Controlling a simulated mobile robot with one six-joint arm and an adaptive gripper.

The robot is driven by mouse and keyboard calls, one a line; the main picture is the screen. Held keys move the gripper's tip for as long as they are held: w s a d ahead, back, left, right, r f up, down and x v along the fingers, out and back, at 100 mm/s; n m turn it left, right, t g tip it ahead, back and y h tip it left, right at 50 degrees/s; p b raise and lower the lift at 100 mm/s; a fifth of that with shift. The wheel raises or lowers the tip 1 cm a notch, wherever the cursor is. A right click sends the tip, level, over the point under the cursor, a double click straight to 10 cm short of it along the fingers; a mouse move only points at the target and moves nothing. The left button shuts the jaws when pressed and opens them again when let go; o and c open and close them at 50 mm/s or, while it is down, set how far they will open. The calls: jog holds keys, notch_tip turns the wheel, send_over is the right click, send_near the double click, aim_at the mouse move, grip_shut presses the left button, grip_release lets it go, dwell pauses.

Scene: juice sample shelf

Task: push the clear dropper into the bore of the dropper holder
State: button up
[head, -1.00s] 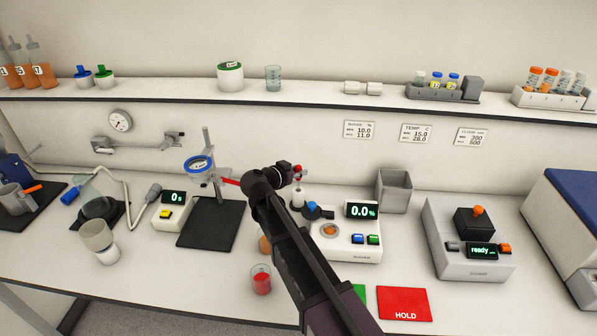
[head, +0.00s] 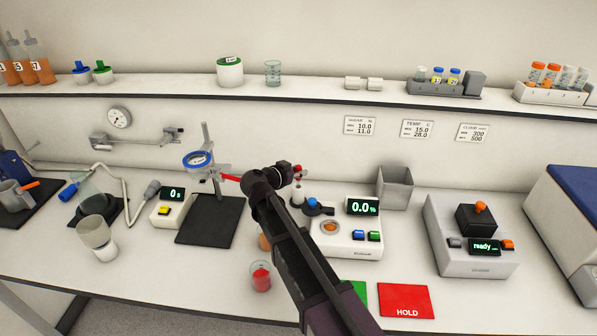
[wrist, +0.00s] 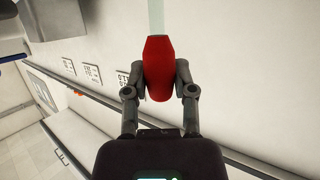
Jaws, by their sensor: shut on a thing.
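My gripper (head: 294,174) is shut on the clear dropper's red bulb (head: 299,170). In the wrist view my gripper (wrist: 160,88) has one finger on each side of the red bulb (wrist: 159,70), and the pale clear tube (wrist: 156,18) runs on beyond it to the picture's top edge. In the head view a small white upright piece, apparently the dropper holder (head: 298,195), stands just below the bulb, left of the display reading 0.0%. The tube's tip and the bore are too small or hidden to make out, so I cannot tell whether the tip is inside.
The white meter (head: 352,240) stands close on the right, with a blue-capped part (head: 311,203) beside the holder. A grey open bin (head: 395,187) is behind it. A cup of red liquid (head: 261,276) stands in front, left of my arm. The shelf (head: 200,96) runs above.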

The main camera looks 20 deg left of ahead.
jog(key=o, duration=0.8)
jog(key=shift+o, duration=0.2)
jog(key=shift+r, duration=0.1)
